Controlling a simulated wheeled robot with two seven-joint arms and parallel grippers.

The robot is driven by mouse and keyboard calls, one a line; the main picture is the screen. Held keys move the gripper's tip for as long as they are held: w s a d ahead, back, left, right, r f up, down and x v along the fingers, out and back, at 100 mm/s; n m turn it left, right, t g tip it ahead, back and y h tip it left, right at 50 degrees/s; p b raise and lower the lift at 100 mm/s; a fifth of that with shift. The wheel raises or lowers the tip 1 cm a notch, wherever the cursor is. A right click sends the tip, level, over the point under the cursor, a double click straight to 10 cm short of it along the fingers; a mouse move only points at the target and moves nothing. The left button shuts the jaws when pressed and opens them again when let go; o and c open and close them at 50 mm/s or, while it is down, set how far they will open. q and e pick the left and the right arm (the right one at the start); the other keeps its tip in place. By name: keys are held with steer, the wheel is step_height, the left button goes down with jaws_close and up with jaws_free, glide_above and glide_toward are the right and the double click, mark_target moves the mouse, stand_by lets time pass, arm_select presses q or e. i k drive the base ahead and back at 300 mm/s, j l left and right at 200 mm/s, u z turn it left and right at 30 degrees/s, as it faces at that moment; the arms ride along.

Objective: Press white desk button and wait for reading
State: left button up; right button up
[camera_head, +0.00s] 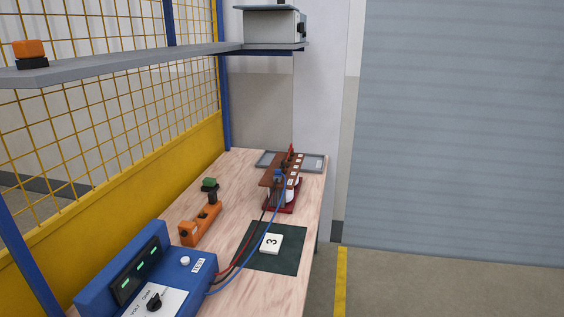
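A blue desk instrument (117,284) stands at the near left of the wooden table. A small round white button (185,260) sits on its top face, beside a white label reading TEST (198,265). Its sloped front carries a dark display (138,270) with several green lit marks, too small to read. A black rotary knob (153,301) sits on a white panel near its front. Red, black and blue leads run from it to a red-based rack at the back. Neither of my grippers is in view.
A dark mat (291,257) holds a white tile marked 3 (271,243). The red-based rack (285,207) and a grey tray (314,163) stand behind. A grey shelf (150,64) hangs above the table.

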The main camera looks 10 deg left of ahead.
mark_target(185, 261)
steer(key=u, duration=1.35)
